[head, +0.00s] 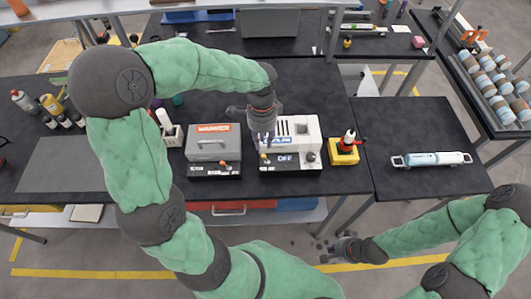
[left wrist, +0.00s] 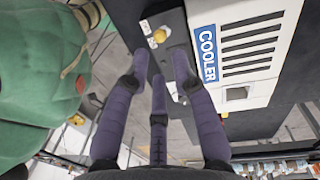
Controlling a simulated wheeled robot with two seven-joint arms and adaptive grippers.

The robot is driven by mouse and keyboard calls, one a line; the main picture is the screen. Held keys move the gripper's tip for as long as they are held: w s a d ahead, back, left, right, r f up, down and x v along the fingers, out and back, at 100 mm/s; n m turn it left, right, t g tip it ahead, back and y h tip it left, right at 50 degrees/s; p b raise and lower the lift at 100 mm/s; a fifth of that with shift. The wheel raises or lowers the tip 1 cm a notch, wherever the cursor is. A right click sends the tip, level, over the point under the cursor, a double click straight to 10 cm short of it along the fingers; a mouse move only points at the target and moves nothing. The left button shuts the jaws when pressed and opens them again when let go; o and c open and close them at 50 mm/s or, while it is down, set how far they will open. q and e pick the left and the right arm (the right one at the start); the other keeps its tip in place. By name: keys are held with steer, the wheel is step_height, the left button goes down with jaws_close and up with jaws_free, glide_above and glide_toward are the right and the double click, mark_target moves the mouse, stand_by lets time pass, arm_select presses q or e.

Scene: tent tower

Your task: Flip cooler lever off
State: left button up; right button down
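The cooler (head: 303,130) is a white box with a vented top on the dark table, centre right in the head view. Its blue COOLER label (left wrist: 208,54) shows in the left wrist view. My left gripper (head: 263,140) is over the cooler's front left part. In the left wrist view its purple fingers (left wrist: 160,65) are spread, with nothing between them. My right gripper (head: 345,247) is low, in front of the table; its fingers are unclear.
A grey machine (head: 212,145) with an orange label stands left of the cooler. A yellow box (head: 344,152) with a red-and-black top stands to the right. A white-and-blue cylinder device (head: 432,159) lies on the right table. Bottles (head: 52,105) stand far left.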

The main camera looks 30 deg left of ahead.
mark_target(264, 155)
arm_select(q)
steer(key=f, duration=0.3)
steer(key=f+b, duration=0.1)
steer(key=f, duration=0.5)
steer(key=shift+s+d+b, duration=0.25)
steer(key=shift+b, duration=0.15)
jaws_close()
